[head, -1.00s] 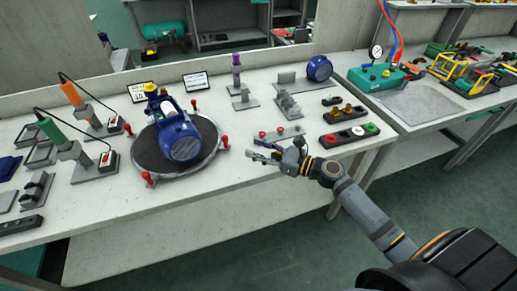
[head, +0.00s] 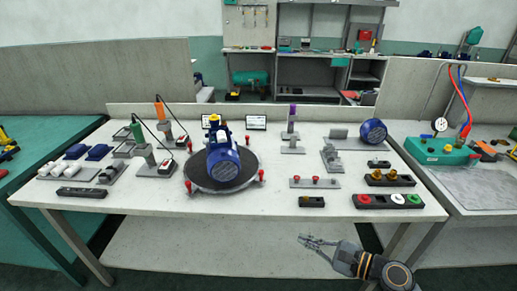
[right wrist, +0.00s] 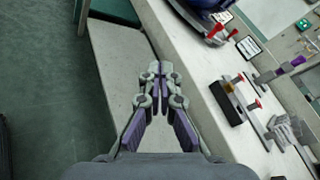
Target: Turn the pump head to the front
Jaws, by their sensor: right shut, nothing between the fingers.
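The blue pump head (head: 223,162) stands on a dark round turntable (head: 205,184) with red knobs around its rim, near the table's middle. Its round blue end faces the near side, and a yellow and white part shows behind. My right gripper (head: 303,240) is in front of the table's near edge, to the right of the turntable and apart from it. In the right wrist view its fingertips (right wrist: 160,70) are together with nothing between them. That view shows only part of the pump head (right wrist: 210,4) and a red knob (right wrist: 215,30) at the top. My left gripper is not in view.
A plate with two red knobs (head: 314,183), a small black block (head: 311,201) and a button box (head: 388,201) lie right of the turntable. Two cabled tools (head: 144,150) stand on its left. The tabletop in front of the turntable is clear.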

